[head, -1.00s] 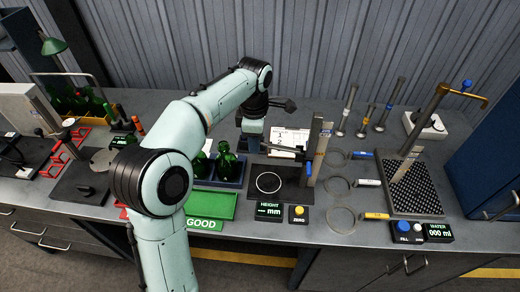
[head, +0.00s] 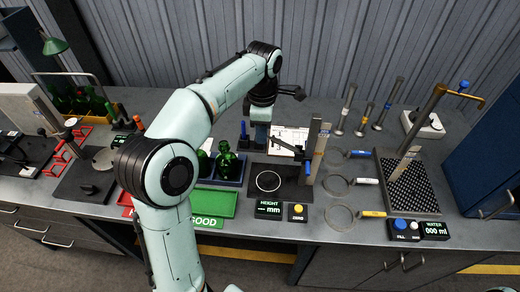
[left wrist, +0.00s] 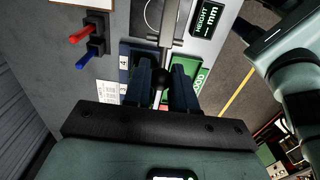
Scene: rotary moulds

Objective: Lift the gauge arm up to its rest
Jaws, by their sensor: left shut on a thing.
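The height gauge stands mid-bench, with an upright column (head: 311,148) on a dark base plate (head: 288,187). Its dark gauge arm (head: 290,149) reaches left from the column, above the base plate. In the left wrist view the gauge arm (left wrist: 169,25) runs as a grey bar toward a round black knob (left wrist: 163,78). My left gripper (left wrist: 163,92) is shut on this knob, its fingers on either side. In the head view my left gripper (head: 262,135) is seen from behind and its fingertips are partly hidden. My right gripper is not in view.
The HEIGHT display (head: 269,207) shows dashes, beside a yellow-buttoned box (head: 298,212). Green bottles (head: 227,160) stand in a blue tray left of the gauge, behind the green GOOD tray (head: 222,204). Ring gauges (head: 337,186) lie to the right. A white card (head: 287,137) stands behind.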

